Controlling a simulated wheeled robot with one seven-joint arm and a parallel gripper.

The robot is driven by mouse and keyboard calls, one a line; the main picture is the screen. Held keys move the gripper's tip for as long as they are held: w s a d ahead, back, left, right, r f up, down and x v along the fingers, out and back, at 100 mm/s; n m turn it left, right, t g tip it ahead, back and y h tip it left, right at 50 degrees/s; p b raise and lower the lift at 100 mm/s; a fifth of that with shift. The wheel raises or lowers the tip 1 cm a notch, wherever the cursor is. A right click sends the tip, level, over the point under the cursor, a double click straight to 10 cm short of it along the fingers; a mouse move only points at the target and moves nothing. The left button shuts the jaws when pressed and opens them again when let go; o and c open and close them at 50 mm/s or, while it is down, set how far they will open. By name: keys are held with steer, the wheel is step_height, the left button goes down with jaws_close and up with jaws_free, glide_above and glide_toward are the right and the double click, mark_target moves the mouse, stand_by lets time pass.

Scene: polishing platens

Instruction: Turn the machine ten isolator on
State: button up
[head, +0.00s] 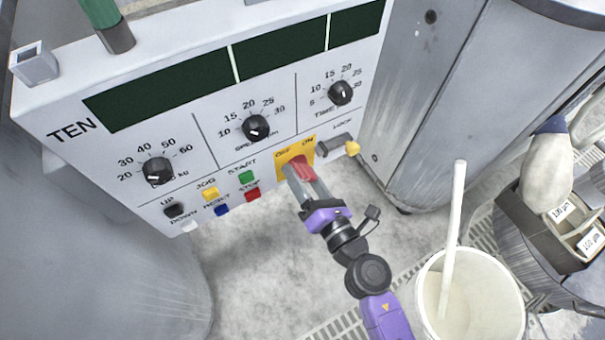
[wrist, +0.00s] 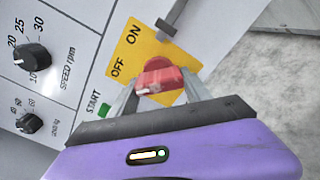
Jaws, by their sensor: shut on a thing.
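The machine ten panel (head: 82,160) is marked TEN at its left end. Its isolator is a red rotary handle (head: 303,170) on a yellow plate (head: 283,158) marked OFF and ON, at the panel's lower right. The handle also shows in the wrist view (wrist: 160,76), where it stands in front of the yellow plate (wrist: 130,62). My gripper (head: 301,178) is shut on the red handle, with a finger on each side of it in the wrist view (wrist: 160,92).
A lock lever with a yellow end (head: 352,148) sits just right of the isolator. START (head: 246,177) and STOP (head: 252,195) buttons are close on the left. A white bucket with a stick (head: 470,300) stands at lower right. The grey floor below the panel is clear.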

steer(key=shift+m, duration=0.3)
steer(key=m+p, duration=0.2)
steer(key=m, duration=0.1)
steer(key=shift+r+p, duration=0.2)
steer(key=shift+p, duration=0.15)
steer(key=m+p, duration=0.3)
steer(key=m, duration=0.2)
steer(key=shift+r+m, duration=0.15)
steer(key=shift+m, duration=0.25)
steer(key=m+p, duration=0.4)
steer(key=m, duration=0.2)
steer(key=shift+r+p, duration=0.15)
steer(key=shift+p, duration=0.2)
steer(key=shift+m+p, duration=0.65)
steer(key=shift+m, duration=0.55)
steer(key=o, duration=1.4)
steer(key=shift+c, duration=0.2)
steer(key=shift+s+d, duration=0.1)
